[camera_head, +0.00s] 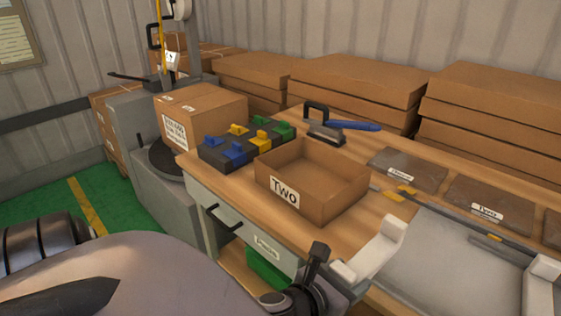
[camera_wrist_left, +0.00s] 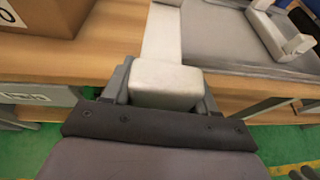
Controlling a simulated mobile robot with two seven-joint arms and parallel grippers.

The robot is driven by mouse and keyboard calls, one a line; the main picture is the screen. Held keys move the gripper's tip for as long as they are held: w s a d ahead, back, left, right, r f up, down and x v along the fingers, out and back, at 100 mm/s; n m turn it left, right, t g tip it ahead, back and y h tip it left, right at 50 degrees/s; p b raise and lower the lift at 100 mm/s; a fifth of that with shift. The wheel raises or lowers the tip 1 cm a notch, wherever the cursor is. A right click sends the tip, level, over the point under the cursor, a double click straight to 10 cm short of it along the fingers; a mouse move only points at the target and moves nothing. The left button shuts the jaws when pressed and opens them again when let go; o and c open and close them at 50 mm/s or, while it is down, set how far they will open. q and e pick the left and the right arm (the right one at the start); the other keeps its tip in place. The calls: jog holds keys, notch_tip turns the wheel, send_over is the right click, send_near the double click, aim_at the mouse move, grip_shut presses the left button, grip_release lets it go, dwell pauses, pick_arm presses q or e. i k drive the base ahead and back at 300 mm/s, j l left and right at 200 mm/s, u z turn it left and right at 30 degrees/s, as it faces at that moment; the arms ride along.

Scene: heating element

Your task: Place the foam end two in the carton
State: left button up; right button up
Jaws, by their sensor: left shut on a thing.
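The open brown carton (camera_head: 325,203), labelled TWO, stands empty on the wooden workbench; its corner also shows at the top left of the left wrist view (camera_wrist_left: 45,14). My left gripper (camera_head: 332,284) is shut on a white foam end (camera_head: 378,252), in front and right of the carton at the bench edge. In the left wrist view the foam end (camera_wrist_left: 165,86) sits between the two grey fingers. A second white foam end (camera_head: 541,286) is at the far right beside a grey panel. No number shows on either foam piece. My right gripper is out of view.
Behind the carton are a dark tray of coloured clips (camera_head: 245,145) and a black-and-blue hand tool (camera_head: 325,125). A closed box (camera_head: 200,115) stands at left. Flat labelled packets (camera_head: 408,168) and the grey panel (camera_head: 440,262) lie at right.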

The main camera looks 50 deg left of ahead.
aim_at(311, 187)
jog(key=j+u, duration=0.1)
jog(key=u, duration=0.35)
jog(key=j+u, duration=0.1)
jog(key=u, duration=0.35)
jog(key=j+u, duration=0.1)
jog(key=u, duration=0.8)
jog(key=j+u, duration=0.1)
jog(key=u, duration=0.35)
jog(key=i+u, duration=0.1)
jog(key=u, duration=0.35)
jog(key=i+u, duration=0.1)
jog(key=u, duration=0.35)
jog(key=i+j+u, duration=0.25)
jog(key=i, duration=0.15)
jog(key=i+u, duration=0.25)
jog(key=i+z, duration=0.35)
jog(key=i+j+z, duration=0.15)
jog(key=i+z, duration=0.3)
jog(key=z, duration=0.8)
jog(key=i+j+z, duration=0.1)
jog(key=z, duration=0.35)
jog(key=j+z, duration=0.1)
jog(key=z, duration=0.35)
jog(key=i+j+z, duration=0.1)
jog(key=z, duration=0.35)
jog(key=j+z, duration=0.1)
jog(key=z, duration=0.3)
jog(key=j+z, duration=0.15)
jog(key=z, duration=0.3)
